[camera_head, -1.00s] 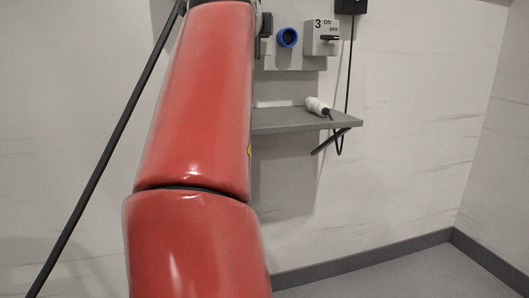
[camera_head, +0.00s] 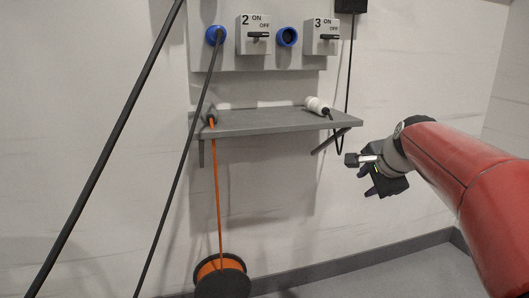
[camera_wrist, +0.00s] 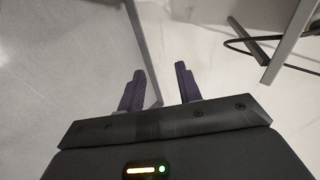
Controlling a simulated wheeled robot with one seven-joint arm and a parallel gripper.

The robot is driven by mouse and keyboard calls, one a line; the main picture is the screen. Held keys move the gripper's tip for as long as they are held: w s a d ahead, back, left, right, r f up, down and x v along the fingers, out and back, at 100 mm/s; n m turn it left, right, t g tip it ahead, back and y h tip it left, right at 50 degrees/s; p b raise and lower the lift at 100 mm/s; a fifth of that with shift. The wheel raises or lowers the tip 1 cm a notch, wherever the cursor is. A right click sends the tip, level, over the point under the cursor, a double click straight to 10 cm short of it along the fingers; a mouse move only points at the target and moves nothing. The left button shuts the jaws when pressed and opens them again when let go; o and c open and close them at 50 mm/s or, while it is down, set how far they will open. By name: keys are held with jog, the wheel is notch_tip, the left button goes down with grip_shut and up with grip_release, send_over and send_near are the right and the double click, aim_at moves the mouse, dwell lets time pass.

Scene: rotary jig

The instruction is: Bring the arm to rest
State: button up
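My red arm (camera_head: 455,170) reaches in from the right side of the head view. My gripper (camera_head: 360,176) hangs in the air right of and below the grey shelf, in front of the wall. In the wrist view its two dark purple fingers (camera_wrist: 160,86) stand apart with nothing between them. The gripper is open and touches nothing that I can see.
A grey shelf (camera_head: 265,122) holds a white plug (camera_head: 317,106) and an orange cable's end. Above are switches 2 (camera_head: 253,34) and 3 (camera_head: 322,37) and blue sockets (camera_head: 287,37). Black cables cross the left. A cable reel (camera_head: 221,277) stands low. Free room lies lower right.

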jog(key=s+a+f+n+g, duration=0.1)
jog(key=s+a+f+n, duration=0.2)
jog(key=s, duration=0.6)
jog(key=s+a+f+n+g, duration=0.1)
jog(key=s+a+f+n, duration=0.2)
jog(key=s+f+n, duration=0.3)
jog(key=s+a+f+n+g, duration=0.1)
jog(key=s+f+n, duration=0.4)
jog(key=s, duration=0.9)
jog(key=shift+a+f+n+h, duration=0.4)
jog(key=shift+a+n, duration=0.1)
jog(key=shift+a, duration=0.4)
